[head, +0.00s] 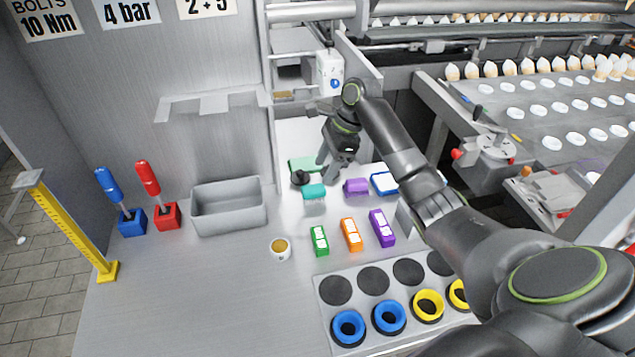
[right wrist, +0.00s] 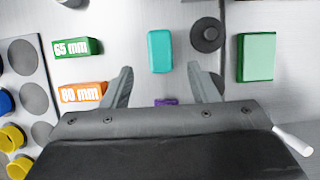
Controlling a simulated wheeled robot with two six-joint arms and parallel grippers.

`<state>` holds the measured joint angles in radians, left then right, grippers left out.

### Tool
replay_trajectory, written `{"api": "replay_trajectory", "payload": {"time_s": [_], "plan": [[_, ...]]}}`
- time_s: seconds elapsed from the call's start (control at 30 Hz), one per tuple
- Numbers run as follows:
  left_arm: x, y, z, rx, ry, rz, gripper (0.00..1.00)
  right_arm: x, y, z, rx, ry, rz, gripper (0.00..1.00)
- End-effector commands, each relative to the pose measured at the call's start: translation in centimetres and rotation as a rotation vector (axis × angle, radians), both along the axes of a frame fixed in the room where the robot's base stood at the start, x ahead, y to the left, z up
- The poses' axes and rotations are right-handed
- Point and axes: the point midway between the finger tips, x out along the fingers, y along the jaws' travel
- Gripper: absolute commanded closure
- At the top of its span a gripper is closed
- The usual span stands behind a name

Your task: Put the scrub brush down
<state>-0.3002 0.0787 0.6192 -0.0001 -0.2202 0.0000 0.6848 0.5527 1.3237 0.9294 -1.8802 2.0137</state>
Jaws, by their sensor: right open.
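A small teal block (head: 314,191), which looks like the scrub brush, rests on the grey worktop (head: 235,285) with a pale part below its front edge. In the right wrist view the teal block (right wrist: 160,51) lies just beyond the fingertips, in line with the gap. My right gripper (head: 327,166) is over the back of the worktop, behind the teal block. In the right wrist view its fingers (right wrist: 163,80) are wide apart with nothing between them but worktop. I cannot tell the gripper's exact height. My left gripper is not in view.
A black round knob (head: 299,178) and a flat green block (head: 301,163) are close by the teal block. A purple block (head: 356,186) and several colored gauge blocks (head: 351,235) stand to the right and front. A grey bin (head: 228,210) is left. The front-left worktop is clear.

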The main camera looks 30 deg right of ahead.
Motion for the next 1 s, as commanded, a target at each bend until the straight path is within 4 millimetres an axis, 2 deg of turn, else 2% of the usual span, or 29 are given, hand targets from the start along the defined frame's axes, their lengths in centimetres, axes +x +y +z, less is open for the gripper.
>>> {"api": "replay_trajectory", "payload": {"time_s": [0.1, 0.3, 0.87, 1.0], "plan": [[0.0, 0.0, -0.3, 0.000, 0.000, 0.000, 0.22, -0.1, -0.8, 1.9, -0.002, -0.003, 0.001, 0.46], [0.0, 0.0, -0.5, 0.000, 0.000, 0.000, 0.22, -0.3, -1.4, 3.6, 0.000, -0.001, 0.000, 0.46], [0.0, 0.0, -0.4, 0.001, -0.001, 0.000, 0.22, -0.4, -1.5, 3.8, 0.000, 0.000, 0.000, 0.46], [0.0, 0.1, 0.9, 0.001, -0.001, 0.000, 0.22, -0.4, -1.5, 5.2, 0.000, 0.000, 0.000, 0.46]]}}
